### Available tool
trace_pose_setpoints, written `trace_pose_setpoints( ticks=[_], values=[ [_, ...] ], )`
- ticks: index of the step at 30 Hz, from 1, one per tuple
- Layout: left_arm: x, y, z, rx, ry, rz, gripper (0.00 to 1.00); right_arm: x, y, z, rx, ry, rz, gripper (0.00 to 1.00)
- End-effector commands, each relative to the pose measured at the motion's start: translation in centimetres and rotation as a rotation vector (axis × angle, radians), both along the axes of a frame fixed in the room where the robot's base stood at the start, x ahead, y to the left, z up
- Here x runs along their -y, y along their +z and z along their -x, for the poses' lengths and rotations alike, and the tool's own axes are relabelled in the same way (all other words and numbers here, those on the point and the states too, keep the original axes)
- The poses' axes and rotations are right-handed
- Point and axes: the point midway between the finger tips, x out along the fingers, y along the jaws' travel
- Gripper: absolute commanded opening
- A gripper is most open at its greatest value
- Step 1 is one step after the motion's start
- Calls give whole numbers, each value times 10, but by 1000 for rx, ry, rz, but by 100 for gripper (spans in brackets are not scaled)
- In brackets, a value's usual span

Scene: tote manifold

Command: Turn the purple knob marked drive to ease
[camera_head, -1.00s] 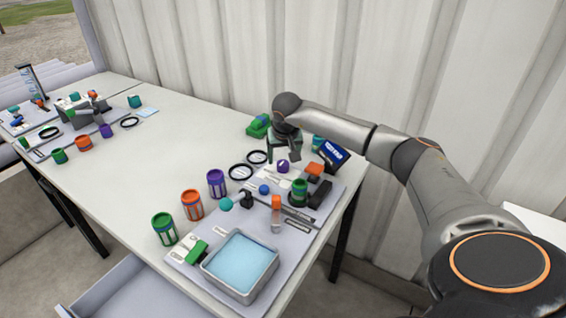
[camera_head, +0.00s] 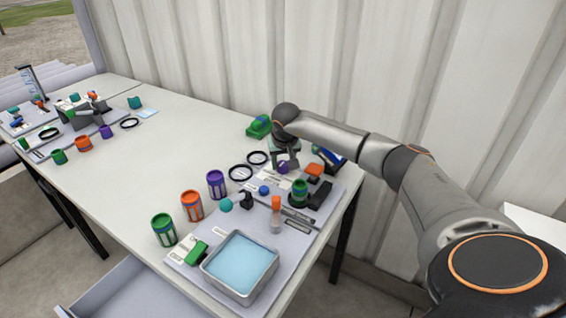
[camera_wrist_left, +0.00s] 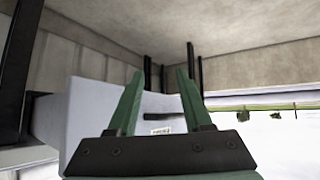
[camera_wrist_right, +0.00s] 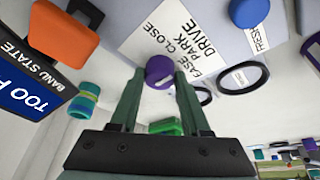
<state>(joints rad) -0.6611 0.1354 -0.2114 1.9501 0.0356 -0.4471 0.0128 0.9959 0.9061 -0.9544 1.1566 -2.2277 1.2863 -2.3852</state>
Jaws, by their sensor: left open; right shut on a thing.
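The purple knob (camera_wrist_right: 158,70) sits on a white plate (camera_wrist_right: 165,38) with the words ease, close, park and drive. It also shows in the head view (camera_head: 282,168), partly covered by my right gripper. My right gripper (camera_wrist_right: 157,76) is shut on the knob, one finger on each side. Which word the knob points at I cannot tell. My left gripper (camera_wrist_left: 158,72) is open and empty, seen only in its own wrist view, by a pale box-like panel (camera_wrist_left: 80,115).
A blue-filled tray (camera_head: 210,272) is at the front. The table's middle left is clear.

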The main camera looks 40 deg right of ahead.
Motion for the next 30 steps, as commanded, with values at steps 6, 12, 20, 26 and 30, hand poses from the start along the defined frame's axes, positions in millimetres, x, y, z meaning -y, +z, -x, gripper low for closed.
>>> trace_pose_setpoints(
  ticks=[6,12,20,26,30],
  values=[
    [0,0,0,1,-1,0,50,0,0,0,0,0,1,8],
    [0,0,0,1,-1,0,50,0,1,0,0,0,1,0],
    [0,2,0,2,-1,0,50,0,1,-1,0,-39,1,0],
    [-1,5,-1,5,1,-1,50,-1,2,-1,1,-148,1,0],
    [-2,7,-1,9,4,-3,50,-1,2,-2,0,-264,2,0]
  ],
)
